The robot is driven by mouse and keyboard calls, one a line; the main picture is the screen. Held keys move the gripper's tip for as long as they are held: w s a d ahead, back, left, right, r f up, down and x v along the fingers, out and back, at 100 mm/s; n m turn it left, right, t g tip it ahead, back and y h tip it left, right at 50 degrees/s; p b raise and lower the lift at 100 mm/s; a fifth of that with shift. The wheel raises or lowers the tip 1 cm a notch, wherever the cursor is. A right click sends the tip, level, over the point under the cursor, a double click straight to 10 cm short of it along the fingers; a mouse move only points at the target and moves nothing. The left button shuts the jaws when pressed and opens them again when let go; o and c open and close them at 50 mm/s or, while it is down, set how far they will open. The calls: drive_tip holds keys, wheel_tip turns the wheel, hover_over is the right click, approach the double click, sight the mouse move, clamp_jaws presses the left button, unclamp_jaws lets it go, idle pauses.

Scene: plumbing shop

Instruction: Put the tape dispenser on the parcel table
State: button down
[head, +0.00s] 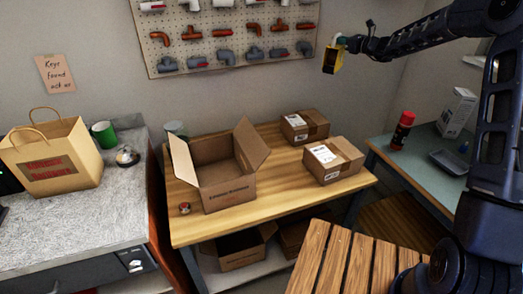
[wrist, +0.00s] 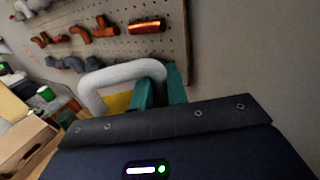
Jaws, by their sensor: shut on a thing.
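The tape dispenser (head: 331,61) is a yellow piece hanging from my gripper (head: 344,41), high in front of the wall, right of the pegboard. In the wrist view a pale curved part (wrist: 122,72) and a bit of yellow (wrist: 117,103) show beside the teal fingers of my gripper (wrist: 162,88), which is shut on it. The rest of it is hidden behind the gripper body. The parcel table (head: 273,198) is a wooden table below, with free wood along its front and right.
On the parcel table are an open carton (head: 229,191), two closed parcels (head: 333,160) (head: 304,126) and a small red-topped item (head: 184,208). A grey counter (head: 75,220) with a paper bag (head: 55,155) stands left. A blue-green table (head: 420,160) with a red can (head: 402,131) stands right.

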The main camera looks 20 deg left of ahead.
drive_tip(key=s+a+f+n+g, duration=0.25)
drive_tip(key=s+a+g, duration=0.25)
drive_tip(key=s+a, duration=1.05)
drive_tip(key=s+a+f+n+g, duration=0.1)
drive_tip(key=s+a+n+g, duration=0.35)
drive_tip(key=s+a, duration=1.05)
drive_tip(key=s+a+f+g, duration=0.1)
drive_tip(key=s+a+f, duration=0.1)
drive_tip(key=a+f, duration=0.4)
drive_tip(key=s+a+f+g, duration=0.1)
drive_tip(key=s+a+f, duration=0.25)
drive_tip(key=a, duration=0.45)
wheel_tip(320, 180, down, 20)
drive_tip(key=shift+w+f, duration=0.25)
drive_tip(key=shift+w, duration=0.15)
drive_tip(key=shift+f, duration=0.1)
drive_tip(key=c, duration=1.4)
unclamp_jaws()
drive_tip(key=shift+f, duration=0.1)
